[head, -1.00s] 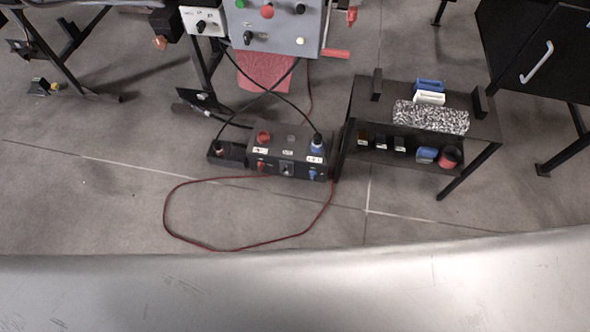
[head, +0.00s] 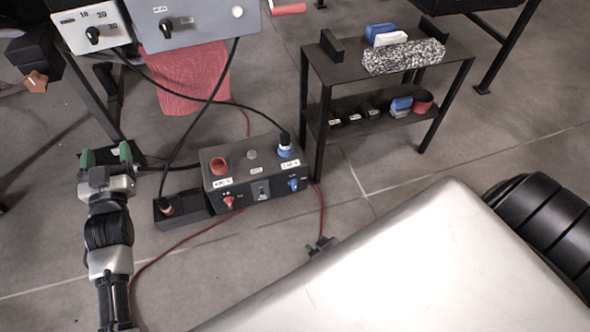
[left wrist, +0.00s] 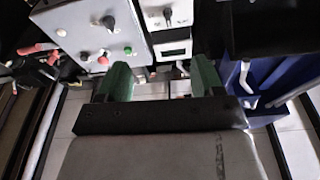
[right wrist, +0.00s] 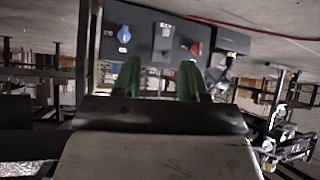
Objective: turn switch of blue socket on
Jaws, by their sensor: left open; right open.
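The dark socket box (head: 235,200) stands on the floor, with a blue socket (head: 285,151) on its top right and a blue switch (head: 293,184) on its front below. A black plug and cable sit in the blue socket. The switch also shows in the right wrist view (right wrist: 124,34); I cannot tell its setting. My right gripper (head: 321,244) is open and empty, low in front of the box and partly hidden by my silver body; its fingers (right wrist: 160,80) point towards the box front. My left gripper (head: 106,155) is open and empty, left of the box; its fingers also show (left wrist: 161,80).
A red socket (head: 219,165) and red switch (head: 228,203) are on the box's left half. A black shelf (head: 310,75) stands behind right. A grey control panel (head: 205,28) hangs above. A red cable (head: 185,240) loops on the floor.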

